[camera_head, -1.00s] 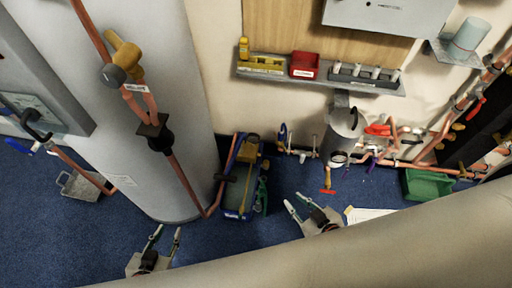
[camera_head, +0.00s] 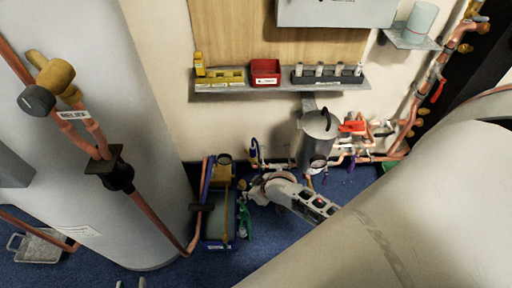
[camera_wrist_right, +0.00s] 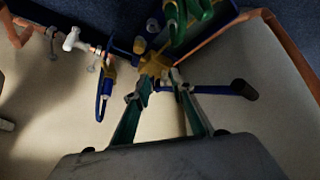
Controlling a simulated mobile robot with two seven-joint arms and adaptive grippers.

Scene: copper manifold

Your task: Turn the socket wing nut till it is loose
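In the right wrist view, a brass-yellow fitting (camera_wrist_right: 153,64) with spread arms is just beyond my right gripper (camera_wrist_right: 160,88). It may be the socket wing nut, but I cannot tell for certain. The two green-sided fingers stand apart with the fitting ahead of their tips; contact is unclear. In the head view, my right gripper (camera_head: 248,194) is small and blurred at the pipework by the wall, right of the blue tray, and the wing nut cannot be made out. Only the fingertips of my left gripper (camera_head: 130,284) show, apart, at the bottom edge.
A blue-handled lever (camera_wrist_right: 105,92) and a blue rod with a black end (camera_wrist_right: 240,89) flank the fitting. A blue tray (camera_head: 217,247) with tools stands beside the big grey cylinder (camera_head: 150,120). A grey canister (camera_head: 316,140) stands behind my right arm. A shelf (camera_head: 285,87) hangs above.

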